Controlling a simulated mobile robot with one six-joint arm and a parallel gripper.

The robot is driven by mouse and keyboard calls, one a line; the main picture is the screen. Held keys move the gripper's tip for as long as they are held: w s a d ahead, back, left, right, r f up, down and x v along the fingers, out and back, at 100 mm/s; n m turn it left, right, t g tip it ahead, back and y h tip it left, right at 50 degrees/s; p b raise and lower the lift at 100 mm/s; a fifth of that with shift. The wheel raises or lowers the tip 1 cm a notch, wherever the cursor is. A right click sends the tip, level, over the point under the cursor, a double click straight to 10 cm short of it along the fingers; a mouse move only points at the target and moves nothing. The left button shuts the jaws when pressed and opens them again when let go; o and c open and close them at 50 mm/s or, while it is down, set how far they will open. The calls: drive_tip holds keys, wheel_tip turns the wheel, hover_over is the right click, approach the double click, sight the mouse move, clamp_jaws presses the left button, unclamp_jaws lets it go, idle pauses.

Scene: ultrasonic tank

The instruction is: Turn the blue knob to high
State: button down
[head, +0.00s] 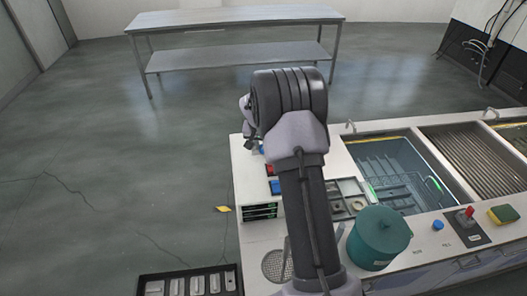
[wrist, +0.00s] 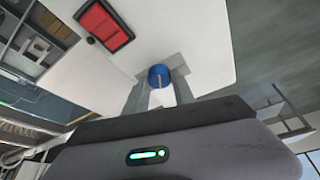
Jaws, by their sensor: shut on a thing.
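In the wrist view the blue knob (wrist: 159,75) sits on the white panel, between the two grey fingertips of my gripper (wrist: 161,86). The fingers are shut on its sides. A pale line shows on the knob's face; I cannot read which setting it points to. In the head view a small bit of blue knob (head: 262,149) shows beside my arm, which hides the fingers and most of the panel there.
A red rocker switch (wrist: 103,26) is on the panel near the knob. In the head view, the tank (head: 400,150) with a wire basket lies right of my arm. A teal pot (head: 379,238), another blue knob (head: 438,225) and a red-tipped lever (head: 468,213) are on the front.

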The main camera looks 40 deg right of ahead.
drive_tip(key=m+g+b, duration=0.1)
drive_tip(key=m+b, duration=0.2)
drive_tip(key=shift+w+f+h, duration=0.1)
drive_tip(key=shift+f+h, duration=0.05)
drive_tip(key=shift+h, duration=0.25)
drive_tip(key=shift+m+g+b, duration=0.6)
drive_tip(key=shift+m+b, duration=0.1)
drive_tip(key=shift+m, duration=1)
drive_tip(key=shift+a+r+h, duration=0.1)
drive_tip(key=shift+r+h, duration=0.1)
drive_tip(key=shift+h, duration=0.1)
drive_tip(key=c, duration=1.1)
unclamp_jaws()
drive_tip(key=shift+o, duration=0.2)
drive_tip(key=p+v, duration=0.4)
drive_tip(key=v, duration=1.3)
drive_tip(key=shift+r, duration=0.25)
